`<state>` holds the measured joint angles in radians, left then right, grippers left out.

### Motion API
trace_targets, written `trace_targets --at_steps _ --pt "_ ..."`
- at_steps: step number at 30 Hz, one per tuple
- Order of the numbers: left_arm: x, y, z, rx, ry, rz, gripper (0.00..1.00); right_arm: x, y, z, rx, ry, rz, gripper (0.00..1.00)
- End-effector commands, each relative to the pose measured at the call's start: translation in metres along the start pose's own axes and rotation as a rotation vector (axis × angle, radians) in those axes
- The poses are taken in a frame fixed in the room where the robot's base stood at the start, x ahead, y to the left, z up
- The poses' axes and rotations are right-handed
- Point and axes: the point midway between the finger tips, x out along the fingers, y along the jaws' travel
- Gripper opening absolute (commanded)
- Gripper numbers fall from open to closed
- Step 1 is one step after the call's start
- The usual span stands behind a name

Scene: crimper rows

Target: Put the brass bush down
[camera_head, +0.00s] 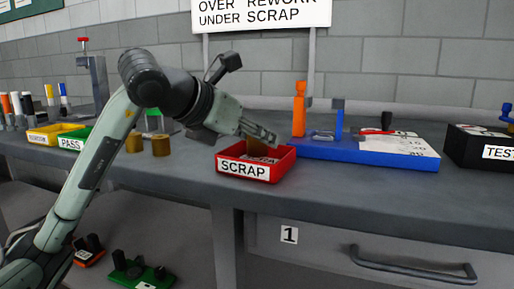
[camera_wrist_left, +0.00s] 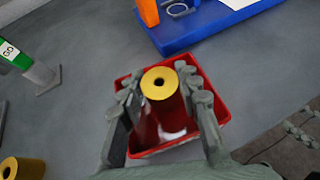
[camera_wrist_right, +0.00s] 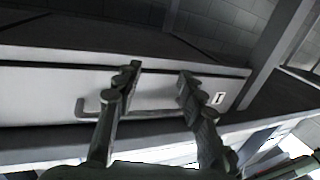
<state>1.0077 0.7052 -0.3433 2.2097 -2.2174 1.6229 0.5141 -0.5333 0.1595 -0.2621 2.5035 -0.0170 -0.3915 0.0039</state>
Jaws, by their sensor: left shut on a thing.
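My left gripper (camera_head: 266,136) is shut on the brass bush (camera_head: 257,149), directly over the red SCRAP tray (camera_head: 243,171). In the left wrist view the brass bush (camera_wrist_left: 159,84) stands upright between the fingers (camera_wrist_left: 160,95), its hole facing the camera. The red tray (camera_wrist_left: 199,69) lies behind and around it in that view. I cannot tell whether the bush touches the tray floor. My right gripper (camera_wrist_right: 158,85) shows in the right wrist view, its fingers apart with nothing between them, in front of a drawer.
Two more brass bushes (camera_head: 161,145) stand left of the tray. A blue fixture board (camera_head: 350,151) sits close on the right, with an orange post (camera_head: 299,108). Green PASS (camera_head: 77,138) and yellow (camera_head: 52,133) trays are far left; a black TEST box (camera_head: 482,146) is far right.

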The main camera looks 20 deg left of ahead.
Motion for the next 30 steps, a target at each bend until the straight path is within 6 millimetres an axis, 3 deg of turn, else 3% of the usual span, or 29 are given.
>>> trace_targets --at_steps 4,27,28,30 --pt "0.008 0.000 -0.016 0.000 -0.002 0.000 0.00 0.000 -0.006 -0.013 0.011 0.070 -0.013 0.40" --pt "0.009 0.001 -0.018 0.001 -0.003 0.001 0.00 -0.002 -0.011 -0.028 0.020 0.142 -0.022 0.40" --pt "0.010 0.000 -0.019 0.001 -0.001 0.001 0.35 -0.002 -0.011 -0.029 0.021 0.146 -0.023 0.40" --pt "0.010 0.000 -0.019 0.000 -0.001 0.001 0.44 -0.002 -0.012 -0.030 0.022 0.147 -0.024 0.40"
